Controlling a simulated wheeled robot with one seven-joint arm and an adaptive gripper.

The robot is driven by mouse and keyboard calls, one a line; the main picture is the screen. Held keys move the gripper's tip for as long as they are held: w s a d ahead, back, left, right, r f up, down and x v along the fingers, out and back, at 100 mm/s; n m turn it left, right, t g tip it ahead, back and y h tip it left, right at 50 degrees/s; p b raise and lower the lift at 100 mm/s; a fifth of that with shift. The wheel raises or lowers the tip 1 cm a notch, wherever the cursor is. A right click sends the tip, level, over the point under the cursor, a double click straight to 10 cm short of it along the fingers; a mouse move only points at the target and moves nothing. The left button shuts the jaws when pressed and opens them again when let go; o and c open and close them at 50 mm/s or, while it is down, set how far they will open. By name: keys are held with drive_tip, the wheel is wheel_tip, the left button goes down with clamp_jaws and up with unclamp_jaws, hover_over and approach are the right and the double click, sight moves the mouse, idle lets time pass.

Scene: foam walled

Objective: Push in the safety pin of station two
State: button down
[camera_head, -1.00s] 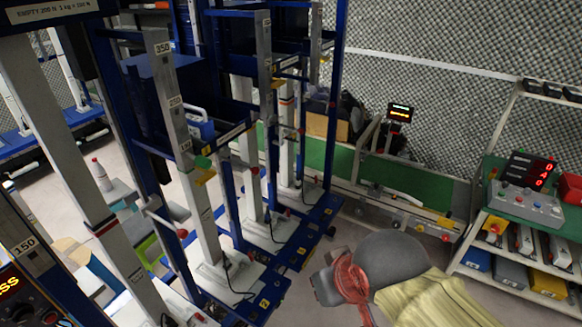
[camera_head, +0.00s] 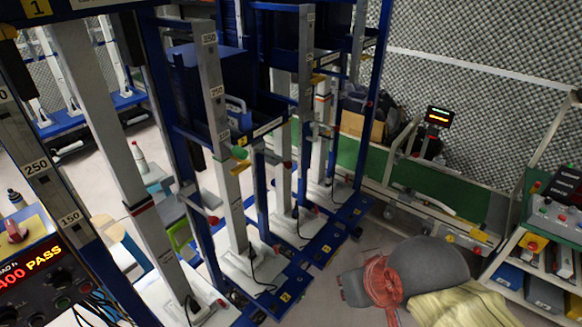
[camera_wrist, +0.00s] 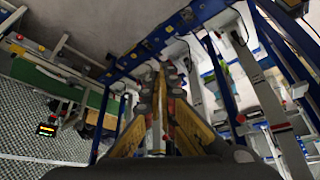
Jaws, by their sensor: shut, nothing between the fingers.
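The station marked 2 on its blue base (camera_head: 285,297) has an upright grey column (camera_head: 225,150) with numbered plates in the head view. A small red knob (camera_head: 213,219) sticks out beside the column, and a green and a yellow part sit higher on it. I cannot tell for sure which part is the safety pin. My gripper (camera_wrist: 163,72) shows in the wrist view, its yellow fingers shut and empty, above the blue bases and apart from the columns.
A control panel reading 400 PASS (camera_head: 35,265) stands at the lower left. A grey dome with a red strap (camera_head: 425,268) and yellow cloth lies on the floor at the lower right. A shelf with bins (camera_head: 545,290) stands at the right edge. Some floor is clear between.

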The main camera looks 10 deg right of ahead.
sight(291, 166)
drive_tip(key=c, duration=2.6)
unclamp_jaws()
